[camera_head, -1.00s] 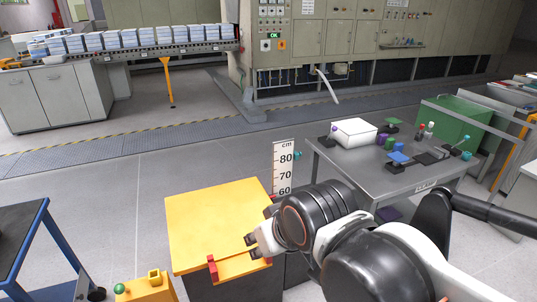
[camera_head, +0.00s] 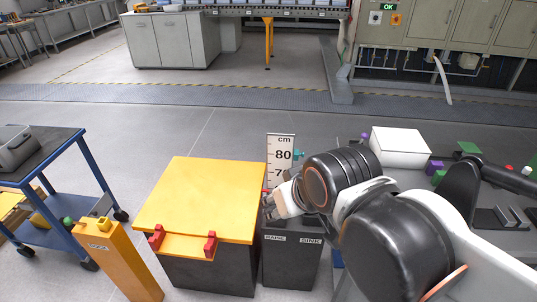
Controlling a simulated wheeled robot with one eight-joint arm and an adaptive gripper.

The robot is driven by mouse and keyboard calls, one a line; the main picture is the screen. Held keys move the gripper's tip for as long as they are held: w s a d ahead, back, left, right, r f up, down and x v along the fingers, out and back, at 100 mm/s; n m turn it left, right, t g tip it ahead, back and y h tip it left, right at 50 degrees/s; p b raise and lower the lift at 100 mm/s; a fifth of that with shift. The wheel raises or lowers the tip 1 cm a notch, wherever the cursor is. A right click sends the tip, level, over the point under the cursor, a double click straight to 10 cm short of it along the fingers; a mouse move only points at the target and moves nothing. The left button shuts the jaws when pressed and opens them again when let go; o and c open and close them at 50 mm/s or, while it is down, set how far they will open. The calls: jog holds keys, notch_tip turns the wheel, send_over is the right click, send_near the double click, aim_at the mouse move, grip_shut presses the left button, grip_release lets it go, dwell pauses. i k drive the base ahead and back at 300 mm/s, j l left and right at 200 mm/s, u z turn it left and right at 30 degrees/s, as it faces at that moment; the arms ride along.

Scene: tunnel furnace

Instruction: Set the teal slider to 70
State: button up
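The teal slider (camera_head: 299,155) is a small teal knob at the right edge of a white upright scale (camera_head: 279,144), close to the 80 mark. The scale reads "cm", with 80 and part of 70 showing; its lower part is hidden behind my gripper. My gripper (camera_head: 270,205) is in front of the lower scale, above the dark box, below and left of the slider in the picture. It is apart from the slider. Its fingers are small and partly hidden by the wrist, so I cannot tell how far apart they are.
A dark box (camera_head: 290,265) labelled RAISE and SINK stands below the scale. A yellow-lidded chest (camera_head: 205,195) with red latches is left of it. A blue trolley (camera_head: 55,200) and yellow post (camera_head: 120,262) stand further left. A grey table with a white box (camera_head: 400,146) is at right.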

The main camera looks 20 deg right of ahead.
aim_at(296, 152)
jog(key=k+l, duration=0.1)
jog(key=l, duration=1.3)
jog(key=k, duration=0.05)
